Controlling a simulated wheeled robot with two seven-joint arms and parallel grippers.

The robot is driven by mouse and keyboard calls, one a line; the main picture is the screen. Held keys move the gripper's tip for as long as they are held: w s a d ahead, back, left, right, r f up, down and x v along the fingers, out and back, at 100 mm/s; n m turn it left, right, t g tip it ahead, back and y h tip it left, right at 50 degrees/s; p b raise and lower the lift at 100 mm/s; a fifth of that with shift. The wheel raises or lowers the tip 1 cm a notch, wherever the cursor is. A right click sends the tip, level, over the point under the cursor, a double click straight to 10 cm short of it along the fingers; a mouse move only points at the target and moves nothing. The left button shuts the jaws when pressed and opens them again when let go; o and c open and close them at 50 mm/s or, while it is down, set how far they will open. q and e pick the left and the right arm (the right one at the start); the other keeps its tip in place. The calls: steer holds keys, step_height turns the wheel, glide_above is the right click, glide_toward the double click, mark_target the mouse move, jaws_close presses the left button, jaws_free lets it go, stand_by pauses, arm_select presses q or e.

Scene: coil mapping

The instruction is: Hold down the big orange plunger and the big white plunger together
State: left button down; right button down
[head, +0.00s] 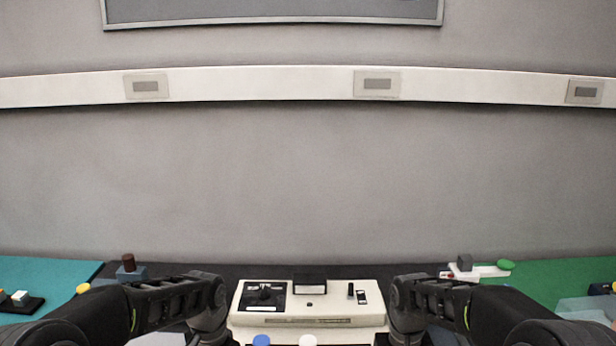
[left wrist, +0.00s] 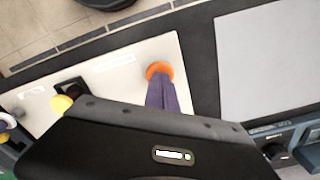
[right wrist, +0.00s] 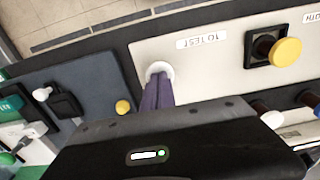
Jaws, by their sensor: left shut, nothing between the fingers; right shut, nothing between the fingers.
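In the left wrist view the big orange plunger (left wrist: 159,68) stands on a pale panel, a round orange top partly hidden by my fingers. My left gripper (left wrist: 160,84) is shut and empty, its purple fingertips at the orange top. In the right wrist view the big white plunger (right wrist: 159,68) stands on a pale panel. My right gripper (right wrist: 157,83) is shut and empty, its purple fingertips at the white top. The pictures do not show clearly whether either top is pressed in. The head view shows my arms, but both fingertips are out of frame.
A yellow knob (left wrist: 62,103) is left of the orange plunger. A larger yellow button (right wrist: 286,51) on a dark base and a smaller white knob (right wrist: 272,119) are right of the white plunger. A cream instrument box (head: 310,300) stands between my arms. A grey wall is behind.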

arm_select(q)
steer(key=shift+r, duration=0.25)
arm_select(e)
steer(key=shift+r, duration=0.25)
arm_select(q)
steer(key=shift+f, duration=0.1)
arm_select(e)
steer(key=shift+f, duration=0.1)
stand_by(1.1)
arm_select(q)
steer(key=shift+f, duration=0.8)
arm_select(e)
steer(key=shift+f, duration=0.65)
stand_by(0.8)
stand_by(0.4)
arm_select(q)
steer(key=shift+r, duration=0.8)
arm_select(e)
steer(key=shift+r, duration=0.85)
arm_select(q)
steer(key=shift+r, duration=0.1)
arm_select(e)
steer(key=shift+r, duration=0.1)
